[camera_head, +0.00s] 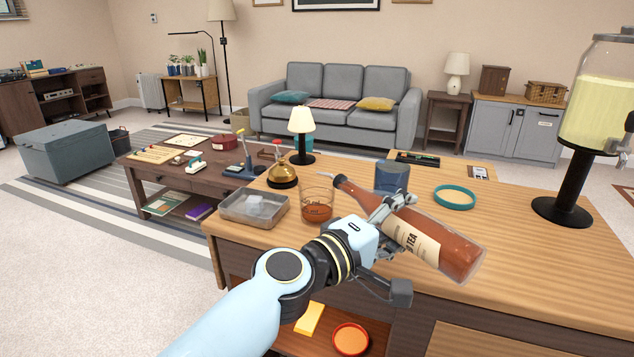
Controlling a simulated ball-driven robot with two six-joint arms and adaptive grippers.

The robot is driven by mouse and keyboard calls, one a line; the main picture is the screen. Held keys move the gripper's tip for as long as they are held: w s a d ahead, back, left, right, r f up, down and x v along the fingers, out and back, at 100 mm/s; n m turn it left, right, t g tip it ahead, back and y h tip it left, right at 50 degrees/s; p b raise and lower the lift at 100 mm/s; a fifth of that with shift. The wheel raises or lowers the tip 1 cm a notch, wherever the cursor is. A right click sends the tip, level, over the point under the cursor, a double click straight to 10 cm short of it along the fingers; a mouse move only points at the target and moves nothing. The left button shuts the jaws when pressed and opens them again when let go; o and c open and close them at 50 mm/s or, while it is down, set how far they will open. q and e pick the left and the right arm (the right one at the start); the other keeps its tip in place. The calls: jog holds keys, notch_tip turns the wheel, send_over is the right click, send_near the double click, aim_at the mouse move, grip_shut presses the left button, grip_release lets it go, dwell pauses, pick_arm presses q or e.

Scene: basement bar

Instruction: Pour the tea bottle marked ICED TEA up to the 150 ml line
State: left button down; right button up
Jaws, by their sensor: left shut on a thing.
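The tea bottle (457,255) is reddish brown with a cream label, on which "TEA" is readable. My left gripper (388,212) is shut around its body and holds it tilted, almost lying. No stream of tea is clearly visible. My right gripper is out of view.
On the wooden counter (510,225), a metal tray with ice (250,209) stands left of the glass and a brass bell (282,176) behind it.

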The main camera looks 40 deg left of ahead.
pick_arm(q)
jog(key=shift+r+n+p, duration=0.4)
jog(key=shift+r+p, duration=0.15)
jog(key=shift+r, duration=0.05)
dwell(5.1)
